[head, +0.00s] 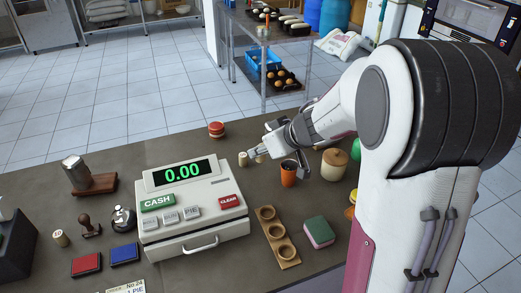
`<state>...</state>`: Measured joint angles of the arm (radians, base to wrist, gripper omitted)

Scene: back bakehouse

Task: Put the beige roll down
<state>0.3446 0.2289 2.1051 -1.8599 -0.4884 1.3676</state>
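A second small beige cylinder (60,238) stands at the left of the counter.
The white cash register (190,212) is in front. A wooden holder (277,236), green-pink sponge (319,232), lidded beige jar (334,164) and red jar (216,130) stand around. The counter left of the red jar is clear.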

